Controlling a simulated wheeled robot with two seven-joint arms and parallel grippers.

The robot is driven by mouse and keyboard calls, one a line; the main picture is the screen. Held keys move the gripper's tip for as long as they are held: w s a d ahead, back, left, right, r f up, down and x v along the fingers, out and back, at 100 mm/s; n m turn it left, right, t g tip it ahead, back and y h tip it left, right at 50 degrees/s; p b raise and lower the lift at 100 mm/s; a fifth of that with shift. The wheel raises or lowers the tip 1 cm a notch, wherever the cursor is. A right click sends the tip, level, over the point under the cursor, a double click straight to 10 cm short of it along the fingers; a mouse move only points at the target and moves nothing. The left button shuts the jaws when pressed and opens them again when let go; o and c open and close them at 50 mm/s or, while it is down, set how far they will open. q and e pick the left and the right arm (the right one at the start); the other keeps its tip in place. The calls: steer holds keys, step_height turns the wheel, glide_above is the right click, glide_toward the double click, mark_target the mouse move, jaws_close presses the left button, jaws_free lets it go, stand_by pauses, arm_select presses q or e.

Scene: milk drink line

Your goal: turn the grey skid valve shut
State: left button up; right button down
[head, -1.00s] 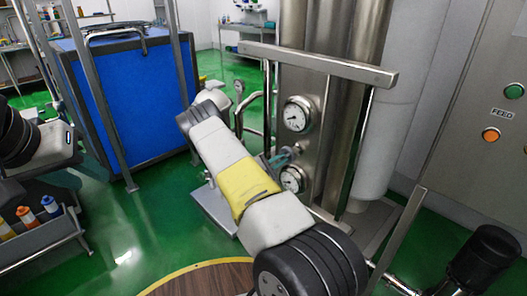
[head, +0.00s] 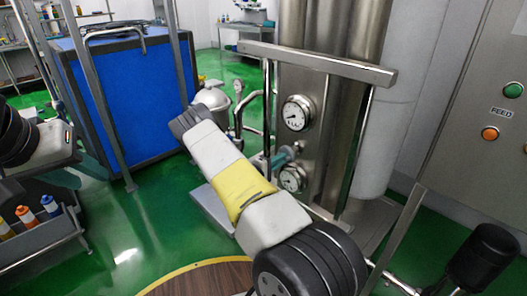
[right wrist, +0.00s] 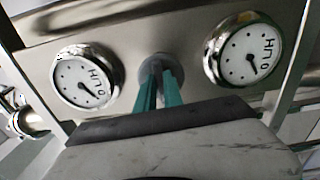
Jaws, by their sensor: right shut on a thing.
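The grey skid valve (right wrist: 157,66) is on the steel panel between two round gauges, in the right wrist view. Its round grey base shows, and its handle is mostly hidden between my fingers. My right gripper (right wrist: 160,88) is shut on the valve, with one teal finger on each side. In the head view, the teal fingers of my right gripper (head: 283,159) reach the steel column between the upper gauge (head: 297,113) and the lower gauge (head: 292,178).
A steel bar (head: 318,63) crosses in front of the column, above the gauges. A feed panel (head: 475,110) with green and orange buttons stands at the right. A blue box (head: 130,100) stands at the left. A rack with bottles (head: 45,232) is at lower left.

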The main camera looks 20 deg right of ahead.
steer(key=shift+m, duration=0.3)
stand_by(0.4)
steer(key=c, duration=1.5)
jaws_free()
steer(key=shift+o, duration=0.2)
steer(key=v, duration=0.8)
steer(key=shift+d, duration=0.1)
